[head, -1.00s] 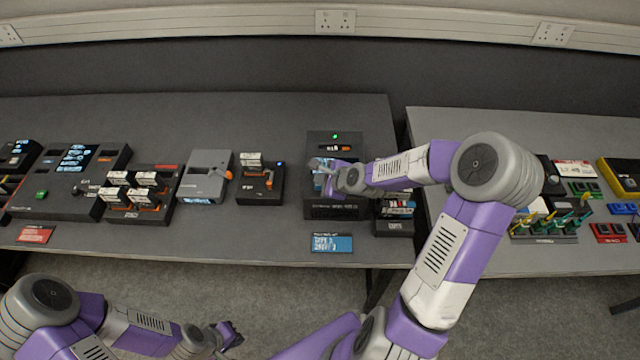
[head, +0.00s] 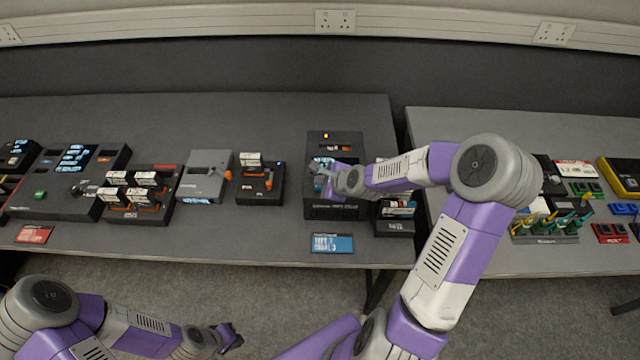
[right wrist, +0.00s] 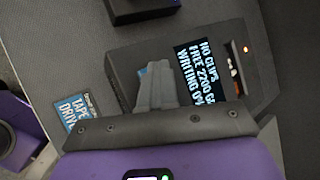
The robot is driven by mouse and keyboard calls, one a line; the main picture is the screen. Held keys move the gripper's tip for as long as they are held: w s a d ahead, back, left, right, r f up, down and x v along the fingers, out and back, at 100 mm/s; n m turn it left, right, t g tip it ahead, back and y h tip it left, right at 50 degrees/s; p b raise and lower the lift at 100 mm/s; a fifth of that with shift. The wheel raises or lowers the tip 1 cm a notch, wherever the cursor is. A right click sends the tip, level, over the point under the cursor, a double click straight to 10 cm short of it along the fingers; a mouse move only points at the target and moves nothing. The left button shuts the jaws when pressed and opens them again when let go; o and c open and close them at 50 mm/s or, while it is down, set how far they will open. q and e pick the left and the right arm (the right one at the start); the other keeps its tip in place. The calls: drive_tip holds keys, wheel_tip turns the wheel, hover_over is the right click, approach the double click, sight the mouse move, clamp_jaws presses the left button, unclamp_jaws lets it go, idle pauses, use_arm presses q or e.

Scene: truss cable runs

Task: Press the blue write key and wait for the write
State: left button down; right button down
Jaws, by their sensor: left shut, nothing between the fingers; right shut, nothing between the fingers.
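The dark tape drive (head: 320,208) stands near the right end of the left table, with a lit amber lamp (head: 326,136) at its back. In the right wrist view its screen (right wrist: 198,72) reads "NO CLIPS", "FREE 2200 G..." and "WRITING 0...", the last part cut off. My right gripper (head: 320,168) is shut and empty, its fingertips over the drive's top. A sliver of the blue key (right wrist: 142,72) shows beside the fingertips; the rest is hidden. I cannot tell whether they touch it. My left gripper (head: 230,337) is shut and empty, in front of the table.
A blue tape drive label (head: 332,243) lies at the table's front edge. A gap separates the right table (head: 480,122).

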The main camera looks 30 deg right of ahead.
drive_tip(key=shift+r+p, duration=0.95)
wheel_tip(320, 180, up, 5)
drive_tip(key=p, duration=0.4)
idle(0.6)
